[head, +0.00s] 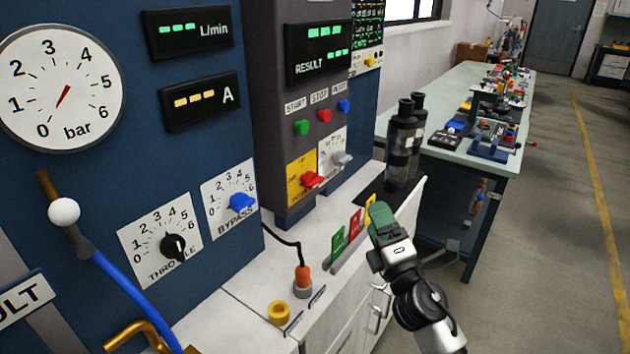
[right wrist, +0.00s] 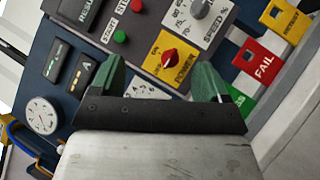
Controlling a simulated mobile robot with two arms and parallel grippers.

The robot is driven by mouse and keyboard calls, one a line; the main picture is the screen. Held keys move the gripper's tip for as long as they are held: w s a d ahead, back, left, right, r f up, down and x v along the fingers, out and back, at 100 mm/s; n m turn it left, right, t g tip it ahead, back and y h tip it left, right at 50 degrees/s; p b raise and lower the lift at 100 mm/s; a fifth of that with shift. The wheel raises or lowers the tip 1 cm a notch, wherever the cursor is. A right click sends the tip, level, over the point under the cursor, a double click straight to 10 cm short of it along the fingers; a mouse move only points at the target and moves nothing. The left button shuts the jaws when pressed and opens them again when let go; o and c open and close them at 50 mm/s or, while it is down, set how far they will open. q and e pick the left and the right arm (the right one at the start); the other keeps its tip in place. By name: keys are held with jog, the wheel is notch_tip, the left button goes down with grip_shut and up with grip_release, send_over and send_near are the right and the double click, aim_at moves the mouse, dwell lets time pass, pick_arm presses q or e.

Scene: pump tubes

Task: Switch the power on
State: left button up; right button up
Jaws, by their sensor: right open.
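The power switch is a red rotary knob (head: 313,180) on a yellow plate (head: 295,173), low on the grey panel in the head view. In the right wrist view the red knob (right wrist: 169,56) sits on the yellow plate marked POWER, ahead of and between my fingers in the picture. My right gripper (head: 381,215) has green fingers and is right of the knob, apart from it, above the bench. In the right wrist view my gripper (right wrist: 154,82) has its fingers spread with nothing between them. My left gripper is out of view.
A grey SPEED knob (head: 341,158) is right of the switch, with green, red and blue buttons (head: 324,115) above. Green, red and yellow cards (head: 355,222) stand near my right gripper. Two dark cylinders (head: 405,140) stand behind it. An orange plug (head: 302,278) is on the bench.

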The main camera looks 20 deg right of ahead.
aim_at(319, 182)
jog(key=w+a+n+g+y, duration=0.2)
jog(key=w+n+y, duration=0.1)
jog(key=w+n, duration=0.2)
jog(key=w+a+r+n+g+y+p, duration=0.1)
jog(key=w+a+n+g+y, duration=0.2)
jog(key=n, duration=0.6)
jog(key=w+a+n+g+y, duration=0.3)
jog(key=w+n, duration=0.4)
jog(key=w, duration=0.1)
jog(key=shift+r+n+y+p, duration=0.3)
jog(key=shift+y+p, duration=0.05)
jog(key=shift+y, duration=0.05)
jog(key=c, duration=0.9)
